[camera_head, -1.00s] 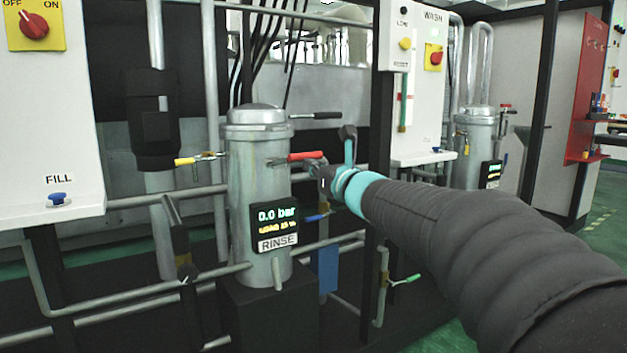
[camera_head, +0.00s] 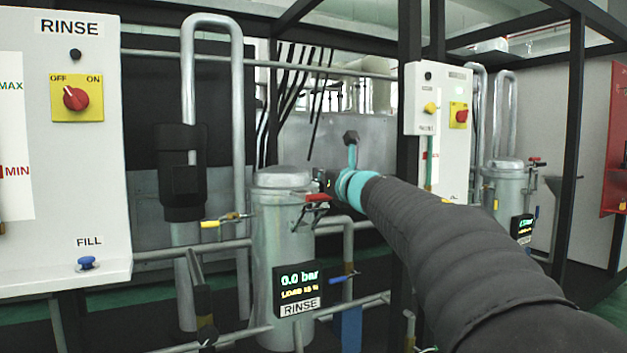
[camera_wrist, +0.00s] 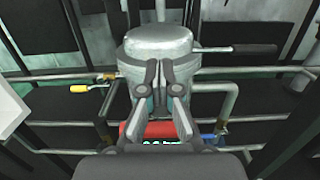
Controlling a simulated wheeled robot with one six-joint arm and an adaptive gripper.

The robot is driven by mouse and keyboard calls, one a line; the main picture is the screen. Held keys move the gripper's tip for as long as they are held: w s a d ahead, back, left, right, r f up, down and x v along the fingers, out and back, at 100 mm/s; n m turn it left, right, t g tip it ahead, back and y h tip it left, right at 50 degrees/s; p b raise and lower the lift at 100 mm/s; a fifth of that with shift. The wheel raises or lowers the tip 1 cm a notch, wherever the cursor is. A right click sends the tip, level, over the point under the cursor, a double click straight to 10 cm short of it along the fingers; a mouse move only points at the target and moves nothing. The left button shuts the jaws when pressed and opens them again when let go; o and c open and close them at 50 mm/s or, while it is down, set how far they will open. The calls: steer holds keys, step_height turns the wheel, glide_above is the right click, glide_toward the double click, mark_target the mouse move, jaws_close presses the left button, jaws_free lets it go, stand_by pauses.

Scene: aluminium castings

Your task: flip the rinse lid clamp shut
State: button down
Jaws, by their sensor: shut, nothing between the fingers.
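The rinse canister (camera_head: 283,240) stands upright with its domed lid (camera_head: 282,178) on top; the lid is also in the wrist view (camera_wrist: 160,40). A lever with a black handle (camera_wrist: 254,50) sticks out level to the right from the lid's side; it looks like the lid clamp's lever. In the head view I cannot make it out behind my gripper. My gripper (camera_head: 323,180) is at the right of the lid, just above a red handle (camera_head: 318,198). In the wrist view my gripper (camera_wrist: 163,68) is shut and empty, its fingers covering the lid's near side.
A yellow-handled valve (camera_head: 211,223) is left of the canister and a blue-handled one (camera_head: 340,279) low at its right. Pipes run behind it. The white rinse panel (camera_head: 60,130) stands left; a black frame post (camera_head: 408,60) rises at the right.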

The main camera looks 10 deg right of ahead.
mark_target(325, 198)
steer(key=shift+a, duration=0.35)
stand_by(1.1)
step_height(325, 198, down, 5)
steer(key=b, duration=0.5)
steer(key=b+v, duration=0.1)
steer(key=v, duration=0.9)
steer(key=shift+w+d+f, duration=0.1)
steer(key=shift+f, duration=0.05)
